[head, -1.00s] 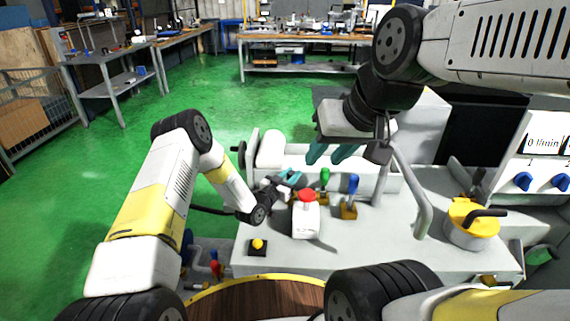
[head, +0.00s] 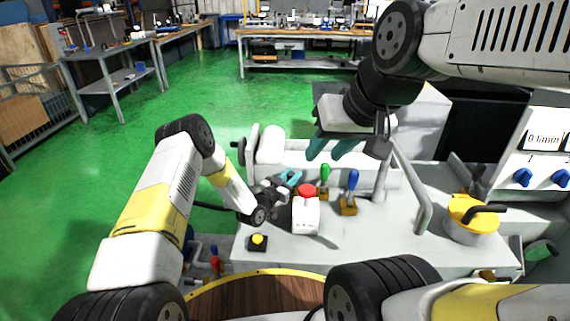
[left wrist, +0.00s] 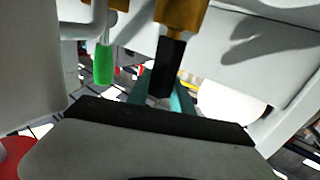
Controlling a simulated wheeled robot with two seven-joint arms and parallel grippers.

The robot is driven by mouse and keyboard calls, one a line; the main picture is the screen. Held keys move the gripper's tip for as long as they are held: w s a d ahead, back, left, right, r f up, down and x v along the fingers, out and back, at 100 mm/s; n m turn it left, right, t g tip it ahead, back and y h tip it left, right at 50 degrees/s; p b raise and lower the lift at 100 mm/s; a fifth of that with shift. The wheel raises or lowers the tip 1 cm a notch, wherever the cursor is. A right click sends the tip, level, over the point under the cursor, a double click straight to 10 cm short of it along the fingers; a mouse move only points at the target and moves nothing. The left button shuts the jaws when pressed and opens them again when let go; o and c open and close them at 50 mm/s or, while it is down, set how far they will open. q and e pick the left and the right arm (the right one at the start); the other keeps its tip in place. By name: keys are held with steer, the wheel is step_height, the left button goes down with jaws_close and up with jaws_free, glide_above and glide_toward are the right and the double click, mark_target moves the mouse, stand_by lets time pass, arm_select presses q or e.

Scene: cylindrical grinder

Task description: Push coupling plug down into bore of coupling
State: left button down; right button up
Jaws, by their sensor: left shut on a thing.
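My left gripper (head: 290,178) has teal fingertips and is among the levers at the back of the grey machine top, left of the green-handled lever (head: 325,173). In the left wrist view its fingers (left wrist: 165,98) are shut on a black bar (left wrist: 168,68), which meets a brass-coloured block (left wrist: 182,12). I cannot tell whether the bar is the coupling plug or the block the coupling; no bore shows. The green handle (left wrist: 103,63) is beside it, apart from the fingers. My right gripper (head: 331,148) hangs above the machine with its teal fingers apart and empty.
A white box with a red button (head: 307,191) stands close to my left gripper. A blue-handled lever (head: 352,182) is to its right. A yellow-topped pot (head: 470,212) and a grey bent pipe (head: 412,190) stand farther right. A yellow button (head: 258,240) is near the front edge.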

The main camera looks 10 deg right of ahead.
arm_select(q)
steer(key=c, duration=1.1)
jaws_free()
steer(key=shift+f, duration=0.1)
steer(key=shift+o, duration=0.2)
steer(key=shift+v, duration=3.9)
